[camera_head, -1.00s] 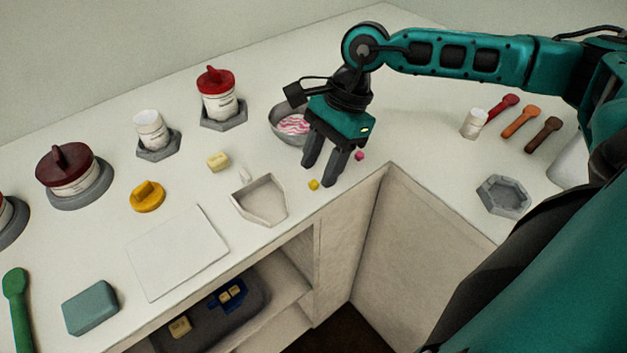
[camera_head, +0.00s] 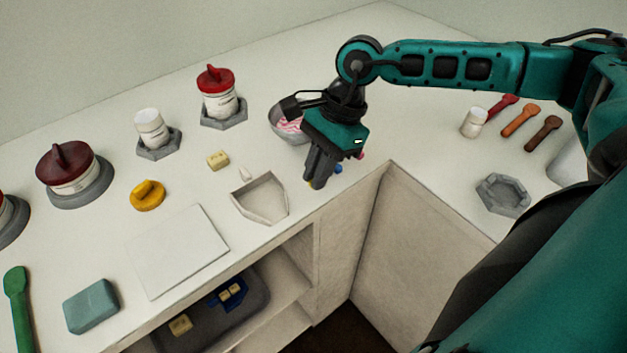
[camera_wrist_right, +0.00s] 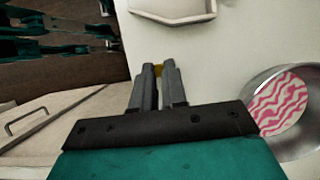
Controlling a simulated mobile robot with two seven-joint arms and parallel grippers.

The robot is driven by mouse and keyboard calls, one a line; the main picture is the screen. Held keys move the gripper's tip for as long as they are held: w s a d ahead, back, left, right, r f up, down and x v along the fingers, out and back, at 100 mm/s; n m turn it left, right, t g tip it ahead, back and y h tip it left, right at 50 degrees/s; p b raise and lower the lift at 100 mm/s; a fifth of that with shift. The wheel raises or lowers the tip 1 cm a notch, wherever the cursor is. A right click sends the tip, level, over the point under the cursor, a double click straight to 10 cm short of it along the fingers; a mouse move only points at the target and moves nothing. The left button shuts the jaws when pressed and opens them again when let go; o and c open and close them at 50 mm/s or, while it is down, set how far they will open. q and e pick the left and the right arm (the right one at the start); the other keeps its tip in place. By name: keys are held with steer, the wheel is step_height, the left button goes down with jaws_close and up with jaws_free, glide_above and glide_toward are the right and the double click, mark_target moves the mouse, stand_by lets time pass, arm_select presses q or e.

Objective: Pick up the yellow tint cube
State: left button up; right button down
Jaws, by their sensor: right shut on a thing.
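The yellow tint cube (camera_head: 311,184) shows only as a small yellow edge at the fingertips of my right gripper (camera_head: 316,180) in the head view. In the right wrist view a bit of the yellow cube (camera_wrist_right: 157,70) shows between the tips of my right gripper (camera_wrist_right: 154,72), whose fingers are closed on it. The fingers hide most of the cube. It is at counter height near the front edge; I cannot tell whether it touches the counter. My left gripper is not in view.
A blue cube (camera_head: 338,169) and a pink cube (camera_head: 361,156) are close beside my right gripper. A bowl with pink-striped contents (camera_head: 284,124) stands behind it. A pale open tray (camera_head: 240,207) lies to the left. The counter's front corner is just to the right.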

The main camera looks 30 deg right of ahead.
steer(key=shift+r, duration=0.1)
stand_by(0.4)
step_height(320, 180, up, 20)
stand_by(0.4)
